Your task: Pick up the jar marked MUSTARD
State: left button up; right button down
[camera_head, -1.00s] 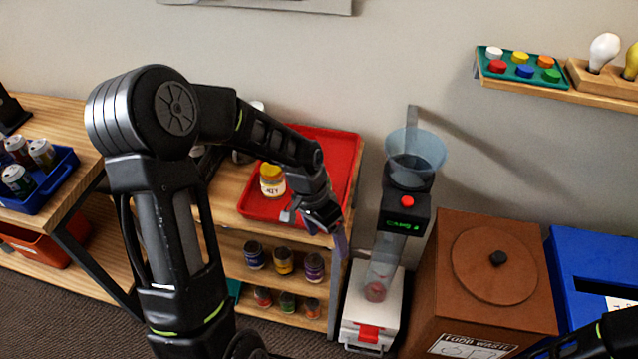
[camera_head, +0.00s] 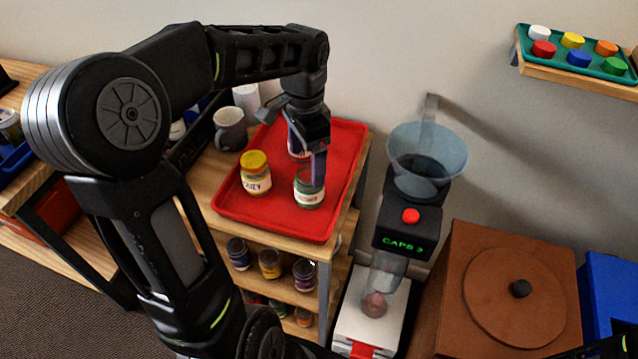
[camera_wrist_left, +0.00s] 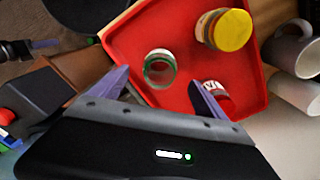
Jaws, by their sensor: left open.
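The red tray (camera_head: 335,215) on the wooden shelf top holds three jars. A yellow-lidded jar (camera_head: 255,175) stands at the left; it also shows in the wrist view (camera_wrist_left: 228,30). A green-banded jar (camera_head: 309,192) stands to its right, under my left gripper (camera_head: 317,168); in the wrist view this jar (camera_wrist_left: 160,68) lies between the open fingers (camera_wrist_left: 158,82). A third jar (camera_head: 296,150) is partly hidden behind the gripper; its label shows near a finger in the wrist view (camera_wrist_left: 218,98). I cannot read MUSTARD on any label. My right gripper is out of view.
More jars (camera_head: 269,263) stand on the shelf below, labels too small to read. Mugs (camera_head: 230,128) stand left of the tray. A caps dispenser with a clear funnel (camera_head: 427,150) is close on the right, beside a brown food-waste bin (camera_head: 470,230).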

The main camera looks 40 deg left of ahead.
aim_at(307, 182)
pick_arm(q)
jog(key=shift+s+r, duration=0.1)
jog(key=shift+f, duration=1.35)
jog(key=shift+f+p, duration=0.3)
jog(key=shift+f, duration=2.3)
jog(key=shift+c, duration=0.3)
jog(key=c, duration=1.6)
jog(key=shift+r, duration=0.15)
